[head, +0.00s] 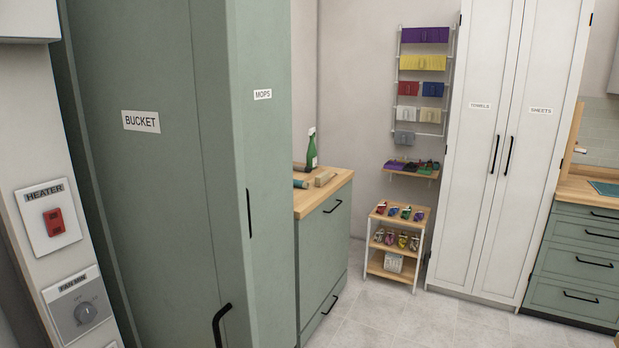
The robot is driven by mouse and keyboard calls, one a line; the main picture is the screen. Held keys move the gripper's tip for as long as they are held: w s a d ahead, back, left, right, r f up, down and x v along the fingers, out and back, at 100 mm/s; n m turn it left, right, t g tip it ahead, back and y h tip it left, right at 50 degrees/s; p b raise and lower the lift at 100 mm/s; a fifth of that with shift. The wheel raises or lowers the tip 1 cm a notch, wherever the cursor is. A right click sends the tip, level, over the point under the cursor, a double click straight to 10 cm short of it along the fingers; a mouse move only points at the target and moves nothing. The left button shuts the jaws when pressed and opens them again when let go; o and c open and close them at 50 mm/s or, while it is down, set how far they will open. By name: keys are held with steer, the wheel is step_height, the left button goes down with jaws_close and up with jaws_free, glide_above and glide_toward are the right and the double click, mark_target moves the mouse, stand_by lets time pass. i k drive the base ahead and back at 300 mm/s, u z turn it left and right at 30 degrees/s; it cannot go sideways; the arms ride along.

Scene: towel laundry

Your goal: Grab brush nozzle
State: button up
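I cannot pick out a brush nozzle for certain in the head view. Several small coloured items (392,211) lie on the top of a small wooden shelf unit (374,244), with more on its middle level. Dark and purple items (425,166) lie on a wall shelf above it. All of these are too small to name. My gripper is not in view.
Tall green cabinets marked BUCKET (150,190) and MOPS (262,200) stand close at left. A low green cabinet (322,235) carries a green bottle (312,153). Tall white cabinets (500,210) and green drawers (585,265) stand right. Grey floor (430,325) is clear between.

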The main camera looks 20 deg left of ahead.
mark_target(298, 183)
steer(key=i, duration=1.55)
steer(key=u, duration=1.3)
steer(key=i, duration=1)
steer(key=u, duration=0.25)
